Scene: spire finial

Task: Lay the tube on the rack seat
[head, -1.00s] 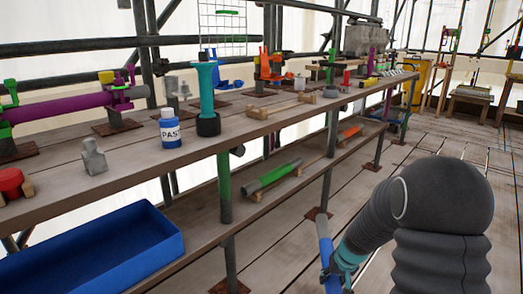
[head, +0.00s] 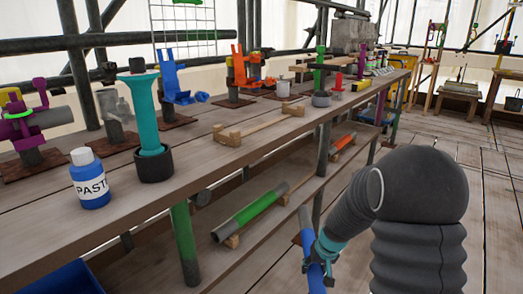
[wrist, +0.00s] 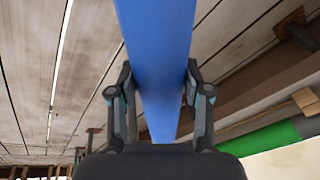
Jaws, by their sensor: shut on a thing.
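My gripper (head: 327,247) is shut on a blue tube (head: 316,277), held tilted beside the bench in the head view. In the wrist view the blue tube (wrist: 157,45) runs between the two fingers of my gripper (wrist: 158,100). A wooden rack (head: 258,126) with notched end blocks sits empty on the bench top, left of and above my gripper. On the lower shelf, a green tube with grey ends (head: 250,211) lies on wooden supports, and an orange tube (head: 343,142) lies farther back. I cannot tell which rack the task means.
A teal funnel-topped post in a black cup (head: 150,130) and a blue paste bottle (head: 89,180) stand on the bench top (head: 120,225). A green bench post (head: 184,240) and a grey post (head: 321,165) stand along the bench edge.

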